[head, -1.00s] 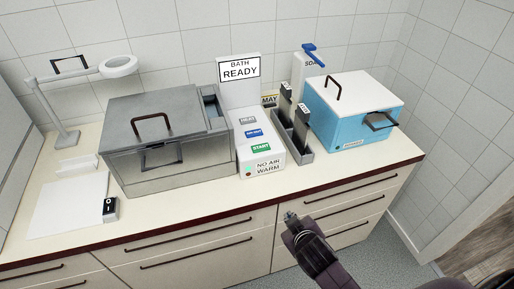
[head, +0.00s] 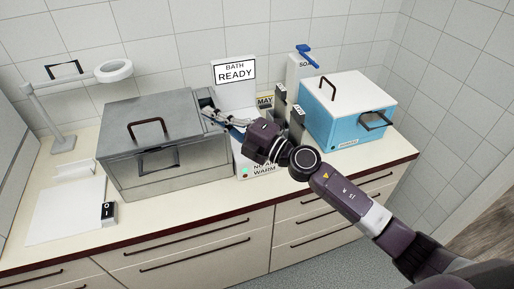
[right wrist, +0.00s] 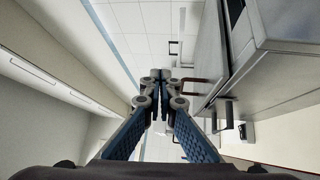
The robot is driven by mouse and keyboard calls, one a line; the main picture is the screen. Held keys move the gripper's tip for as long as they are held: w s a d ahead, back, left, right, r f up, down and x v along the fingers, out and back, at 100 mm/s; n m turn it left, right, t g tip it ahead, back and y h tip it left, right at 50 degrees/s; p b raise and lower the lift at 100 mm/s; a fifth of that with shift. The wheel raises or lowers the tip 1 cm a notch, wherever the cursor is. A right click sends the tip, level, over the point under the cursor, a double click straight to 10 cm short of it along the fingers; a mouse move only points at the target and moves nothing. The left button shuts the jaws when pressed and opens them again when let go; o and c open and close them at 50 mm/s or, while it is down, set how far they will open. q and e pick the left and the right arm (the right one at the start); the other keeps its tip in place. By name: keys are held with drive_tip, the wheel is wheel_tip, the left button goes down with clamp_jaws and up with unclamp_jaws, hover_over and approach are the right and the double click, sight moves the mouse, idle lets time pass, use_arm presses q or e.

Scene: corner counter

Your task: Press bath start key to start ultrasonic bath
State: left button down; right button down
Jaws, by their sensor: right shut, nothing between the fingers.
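The ultrasonic bath (head: 165,165) is a grey metal tank with a closed lid, left of the white control panel (head: 243,168). The panel's upright sign (head: 235,72) reads BATH READY. My right arm covers the panel's keys, so the start key is hidden. A small green light (head: 245,171) shows on the panel's front. My right gripper (head: 208,112) is shut and empty, reaching over the panel with its fingertips near the bath's right rear edge. Contact with a key cannot be seen. In the right wrist view, its fingertips (right wrist: 160,75) meet. My left gripper is not in view.
A blue box with a white lid (head: 345,112) stands right of the panel, with dark upright holders (head: 296,122) between. A lamp (head: 113,71), a white sheet (head: 65,212) and a black switch (head: 109,213) are at the left. The front counter strip is clear.

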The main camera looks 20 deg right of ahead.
drive_tip(key=w+d+f+n+g+h, duration=0.2)
drive_tip(key=d+f+n+g+h, duration=0.1)
drive_tip(key=d, duration=0.4)
drive_tip(key=w+d+f+n+g+h, duration=0.1)
drive_tip(key=d+f+n+g+h, duration=0.2)
drive_tip(key=d+n+g+h, duration=0.1)
drive_tip(key=d+n, duration=0.1)
drive_tip(key=d, duration=0.1)
drive_tip(key=shift+w+d+f+n+h+p, duration=0.3)
drive_tip(key=shift+w+d+f+p, duration=0.05)
drive_tip(key=shift+w+f, duration=0.05)
drive_tip(key=shift+f+g, duration=0.15)
drive_tip(key=shift+g, duration=0.15)
wheel_tip(320, 180, down, 9)
drive_tip(key=b, duration=0.5)
drive_tip(key=shift+r+b, duration=0.2)
drive_tip(key=shift+b, duration=0.1)
drive_tip(key=shift+f+b, duration=0.3)
drive_tip(key=shift+f, duration=0.05)
